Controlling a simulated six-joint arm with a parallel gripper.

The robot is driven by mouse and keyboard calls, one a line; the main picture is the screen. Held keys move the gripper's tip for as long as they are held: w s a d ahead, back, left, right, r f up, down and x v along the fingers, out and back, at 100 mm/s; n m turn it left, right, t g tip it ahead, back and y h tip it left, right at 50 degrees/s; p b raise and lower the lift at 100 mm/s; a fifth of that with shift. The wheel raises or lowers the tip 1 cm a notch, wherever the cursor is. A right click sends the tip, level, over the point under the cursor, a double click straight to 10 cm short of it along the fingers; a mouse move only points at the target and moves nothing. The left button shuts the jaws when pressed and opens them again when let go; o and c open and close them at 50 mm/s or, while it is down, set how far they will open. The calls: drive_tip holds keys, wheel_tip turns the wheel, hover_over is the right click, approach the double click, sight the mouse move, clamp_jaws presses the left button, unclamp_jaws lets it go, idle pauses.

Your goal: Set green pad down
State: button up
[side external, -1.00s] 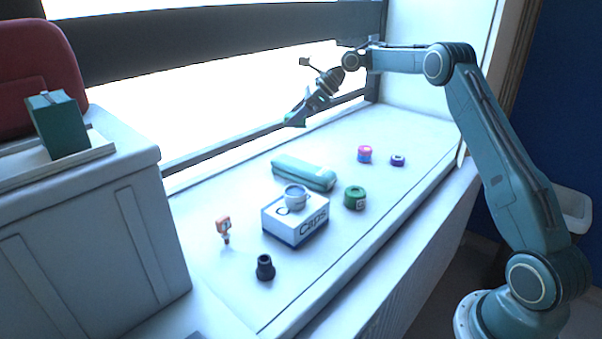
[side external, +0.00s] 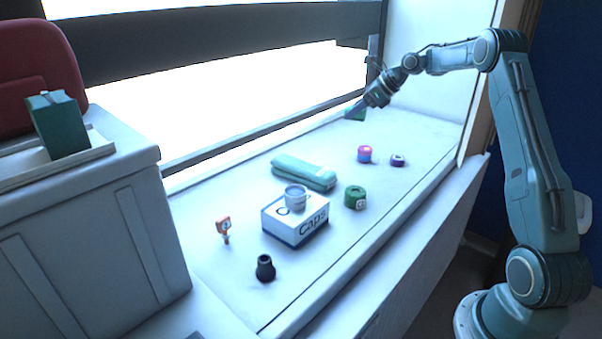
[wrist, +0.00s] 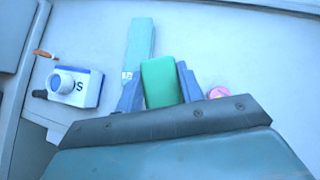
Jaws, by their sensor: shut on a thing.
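The green pad (wrist: 160,82) is held between the two fingers of my gripper (wrist: 160,88) in the wrist view. In the side view my gripper (side external: 365,106) is over the far right end of the white bench, by the window. The pad (side external: 355,114) shows there as a small dark green shape at the fingertips. My gripper is shut on it. I cannot tell from the side view whether the pad touches the bench top.
The white bench (side external: 400,135) holds a teal case (side external: 303,172), a white Caps box (side external: 296,222) with a cup (side external: 295,197) on it, a green roll (side external: 355,197), a pink-and-blue roll (side external: 364,154), a purple roll (side external: 397,160), an orange device (side external: 223,227) and a black piece (side external: 265,267). The far right is clear.

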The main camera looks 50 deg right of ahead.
sight(351, 175)
wheel_tip(351, 175, down, 20)
drive_tip(key=shift+r, duration=0.25)
idle(0.7)
drive_tip(key=shift+f, duration=0.15)
drive_tip(key=o, duration=0.9)
drive_tip(key=shift+o, duration=0.2)
drive_tip(key=shift+s+r, duration=0.15)
drive_tip(key=shift+r, duration=0.2)
drive_tip(key=v, duration=1.1)
drive_tip(key=shift+s+r, duration=0.2)
